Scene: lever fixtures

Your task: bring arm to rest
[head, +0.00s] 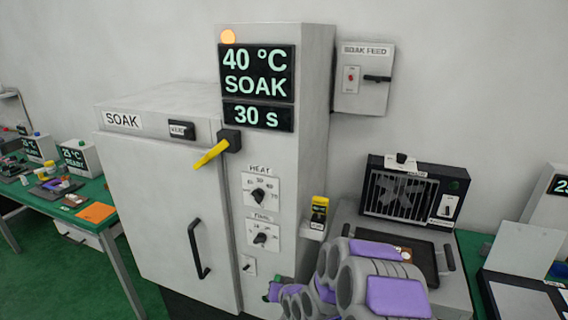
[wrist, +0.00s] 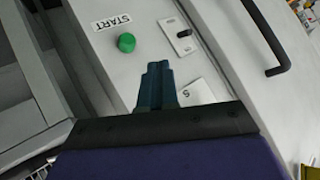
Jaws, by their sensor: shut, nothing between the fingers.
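My arm (head: 378,283), grey with purple panels, reaches in from the bottom of the head view towards the lower front of the soak oven (head: 170,220). In the wrist view my gripper (wrist: 158,72) has its dark teal fingers together with nothing between them. The fingers point at the pale panel that carries a green START button (wrist: 126,42) and a small toggle switch (wrist: 183,33). The button stands clear to the left of the fingertips. Whether the fingertips touch the panel cannot be told.
The oven's yellow lever (head: 210,155) slants down-left. Its display (head: 257,74) reads 40 °C SOAK, 30 s, under a lit orange lamp (head: 228,37). A tray (head: 440,262) and a fan box (head: 412,190) stand right of it. A green bench (head: 90,205) is at left.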

